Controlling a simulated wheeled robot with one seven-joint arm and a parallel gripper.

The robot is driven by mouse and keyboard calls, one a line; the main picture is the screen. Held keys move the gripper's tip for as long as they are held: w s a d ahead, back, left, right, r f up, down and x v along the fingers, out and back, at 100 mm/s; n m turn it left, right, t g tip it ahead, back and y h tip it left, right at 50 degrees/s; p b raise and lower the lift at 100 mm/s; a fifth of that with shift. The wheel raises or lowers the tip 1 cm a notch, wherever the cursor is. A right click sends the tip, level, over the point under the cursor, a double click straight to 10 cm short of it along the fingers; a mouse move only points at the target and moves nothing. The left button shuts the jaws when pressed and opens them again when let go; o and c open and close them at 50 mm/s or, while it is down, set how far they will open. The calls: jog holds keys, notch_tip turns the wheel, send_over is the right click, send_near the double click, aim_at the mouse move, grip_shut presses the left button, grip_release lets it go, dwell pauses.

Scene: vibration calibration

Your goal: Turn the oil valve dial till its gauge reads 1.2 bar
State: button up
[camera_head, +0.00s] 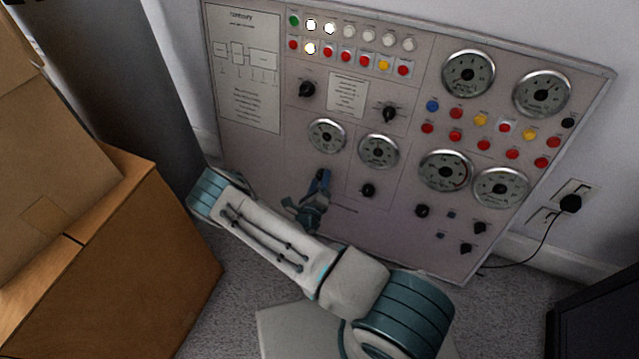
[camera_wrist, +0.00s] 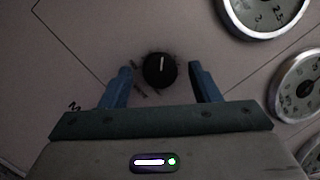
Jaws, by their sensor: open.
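My gripper (camera_head: 320,178) is at the lower middle of the grey control panel (camera_head: 395,235) in the head view. In the wrist view its two blue fingers (camera_wrist: 160,68) stand open on either side of a round black dial (camera_wrist: 160,71), apart from it. The dial has a white pointer line, roughly upright in that picture. In the head view my gripper hides this dial. A round gauge (camera_head: 327,135) sits just above my gripper. Gauges also show at the wrist view's right edge (camera_wrist: 299,90). Labels and needle readings are too small to tell, so I cannot confirm the oil names.
Several other dials, gauges and coloured buttons cover the panel, including a black dial (camera_head: 368,190) to the right. Cardboard boxes (camera_head: 120,255) stand at the left. A black plug (camera_head: 570,204) with a cord is at the right. Carpet (camera_head: 515,320) lies below.

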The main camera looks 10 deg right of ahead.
jog(key=shift+c, duration=0.3)
jog(key=c, duration=0.9)
jog(key=shift+w+m+h+p, duration=0.1)
jog(key=shift+m+h+p, duration=0.45)
jog(key=shift+m, duration=1.55)
jog(key=o, duration=1)
jog(key=shift+c, duration=0.2)
jog(key=shift+a, duration=0.1)
jog(key=p+v, duration=0.2)
jog(key=v, duration=1.1)
jog(key=shift+s+a+p, duration=0.2)
jog(key=shift+s+p, duration=0.2)
